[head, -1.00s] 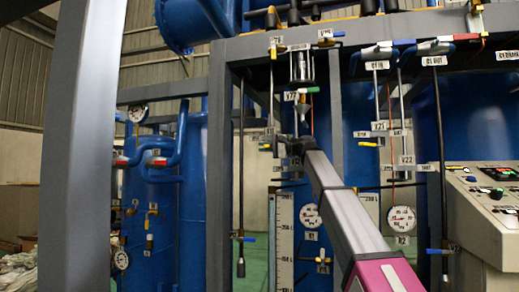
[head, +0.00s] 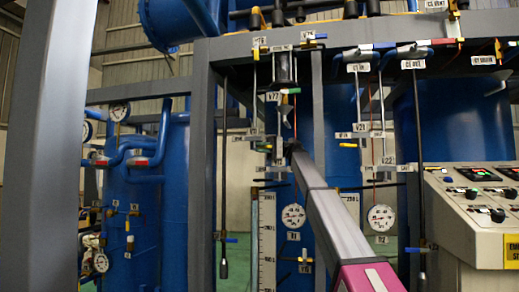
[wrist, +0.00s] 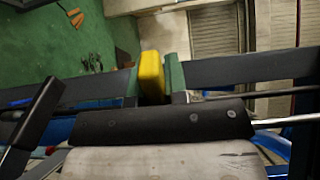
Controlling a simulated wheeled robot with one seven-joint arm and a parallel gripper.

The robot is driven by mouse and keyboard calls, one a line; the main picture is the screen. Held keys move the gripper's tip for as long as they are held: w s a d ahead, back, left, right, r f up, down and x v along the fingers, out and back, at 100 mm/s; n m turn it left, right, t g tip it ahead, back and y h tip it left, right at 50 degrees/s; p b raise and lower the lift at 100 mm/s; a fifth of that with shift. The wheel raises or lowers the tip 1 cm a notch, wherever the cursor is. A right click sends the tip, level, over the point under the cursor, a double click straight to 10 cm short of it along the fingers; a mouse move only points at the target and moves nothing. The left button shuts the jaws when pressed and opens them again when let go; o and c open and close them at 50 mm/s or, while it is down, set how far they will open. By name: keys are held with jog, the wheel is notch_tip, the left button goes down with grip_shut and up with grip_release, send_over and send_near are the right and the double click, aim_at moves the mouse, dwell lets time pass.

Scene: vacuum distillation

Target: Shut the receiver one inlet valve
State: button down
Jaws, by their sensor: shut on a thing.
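In the wrist view a yellow valve handle (wrist: 151,74) stands between the green-faced fingers of my gripper (wrist: 153,84), which is shut on it. In the head view my arm reaches up to the pipework below the V77 tag (head: 273,97), above the R1 gauge (head: 293,216). The fingers are too small and partly hidden there to make out. The valve body behind the handle is hidden in the wrist view.
A grey frame post (head: 203,160) stands left of the arm. A second gauge (head: 381,217) and the control console (head: 470,200) are to the right. Thin vertical rods and a level scale (head: 267,240) are close to the arm. Green floor (wrist: 50,45) shows in the wrist view.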

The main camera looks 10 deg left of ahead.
jog(key=shift+d, duration=0.1)
dwell(0.3)
jog(key=c, duration=1.1)
grip_release()
jog(key=shift+c, duration=0.2)
